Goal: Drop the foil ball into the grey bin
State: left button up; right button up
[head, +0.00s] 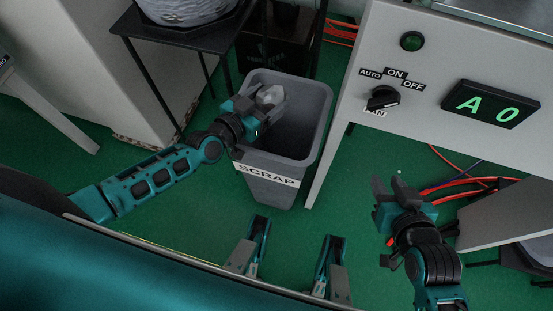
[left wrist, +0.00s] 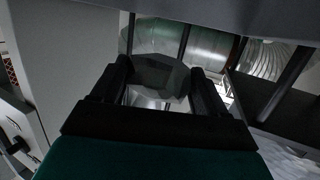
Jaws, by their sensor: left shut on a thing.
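The foil ball (head: 270,96) is a crumpled grey lump held between the fingers of my left gripper (head: 266,100). In the left wrist view the ball (left wrist: 158,75) sits between the two dark fingers (left wrist: 160,85), its facets grey. The grey bin (head: 312,125) carries a SCRAP label and stands open on the floor. In the head view my left gripper and the ball overlap the left part of the bin's opening; their height above the rim is hard to tell. My right gripper (head: 394,190) is away to the right, fingers apart and empty.
A white cabinet with a knob (head: 382,98) and a lit display (head: 490,104) stands right of the bin. A dark table (head: 185,38) is behind on the left. Orange cables (head: 455,184) lie on the green floor at the right.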

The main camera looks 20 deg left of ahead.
pick_arm(q)
jog(key=shift+r, duration=0.1)
jog(key=o, duration=1.1)
jog(key=p+v, duration=0.3)
jog(key=v, duration=1)
